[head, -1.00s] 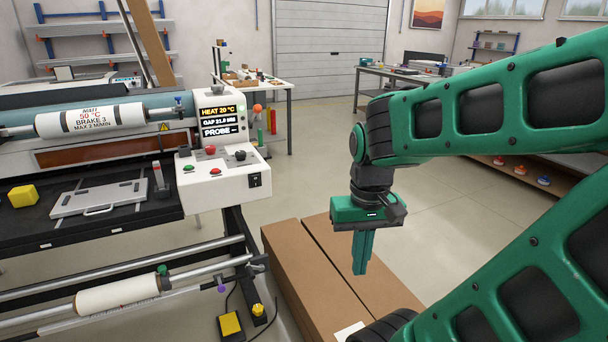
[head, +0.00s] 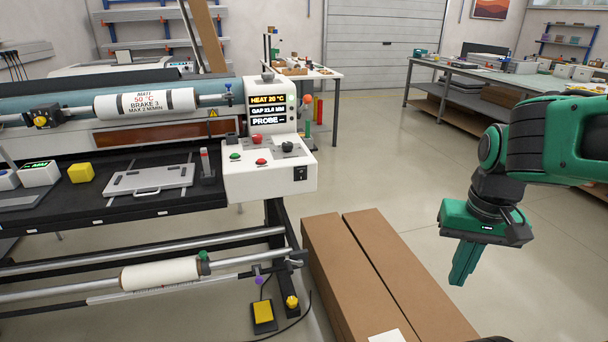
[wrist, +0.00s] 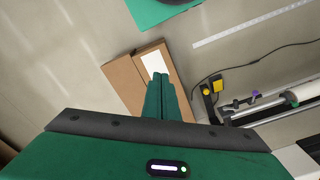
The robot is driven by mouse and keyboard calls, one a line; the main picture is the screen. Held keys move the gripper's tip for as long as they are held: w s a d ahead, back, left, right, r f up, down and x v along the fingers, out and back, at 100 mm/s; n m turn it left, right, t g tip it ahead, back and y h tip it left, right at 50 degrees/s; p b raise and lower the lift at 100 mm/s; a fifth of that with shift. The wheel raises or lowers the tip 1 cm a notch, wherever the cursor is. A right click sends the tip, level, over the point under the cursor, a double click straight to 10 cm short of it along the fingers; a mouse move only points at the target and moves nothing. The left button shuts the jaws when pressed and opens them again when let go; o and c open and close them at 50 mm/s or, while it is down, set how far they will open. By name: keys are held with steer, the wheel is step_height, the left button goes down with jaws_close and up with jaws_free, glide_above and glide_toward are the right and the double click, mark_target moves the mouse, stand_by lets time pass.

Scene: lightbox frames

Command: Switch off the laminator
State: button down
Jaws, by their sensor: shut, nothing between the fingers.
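The laminator's white control box (head: 268,168) stands at the right end of the machine in the head view. Its screen (head: 268,109) is lit and reads HEAT 20 °C, a gap value and PROBE. A black rocker switch (head: 300,173) sits on the box's front face at the right; its position is too small to tell. Green and red buttons and a black knob (head: 288,147) are on the sloped top. My gripper (head: 463,284) is shut and empty, pointing down, well to the right of the box and apart from it. It also shows in the wrist view (wrist: 167,80).
Long cardboard boxes (head: 385,270) lie on the floor between the laminator and my gripper. A yellow foot pedal (head: 263,312) with a cable is under the machine. A roller bar (head: 160,273) runs low in front.

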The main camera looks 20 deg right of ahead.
steer(key=w+d+f+m+t+h, duration=0.1)
steer(key=w+m+t, duration=0.15)
steer(key=w, duration=0.85)
steer(key=w+d+f+m+t+h, duration=0.1)
steer(key=w+m+t+h, duration=0.15)
steer(key=w, duration=0.75)
steer(key=w+a+m+t+y, duration=0.1)
steer(key=w+a+m+t, duration=0.2)
steer(key=w+a, duration=0.4)
steer(key=w+a+m+t+y, duration=0.2)
steer(key=w+a, duration=0.6)
steer(key=w, duration=0.4)
steer(key=m+t, duration=0.1)
steer(key=t, duration=0.1)
steer(key=shift+w+a+r+m+t, duration=0.15)
steer(key=shift+w+r+m+t, duration=0.15)
steer(key=shift+m, duration=0.1)
steer(key=shift+w+f, duration=0.1)
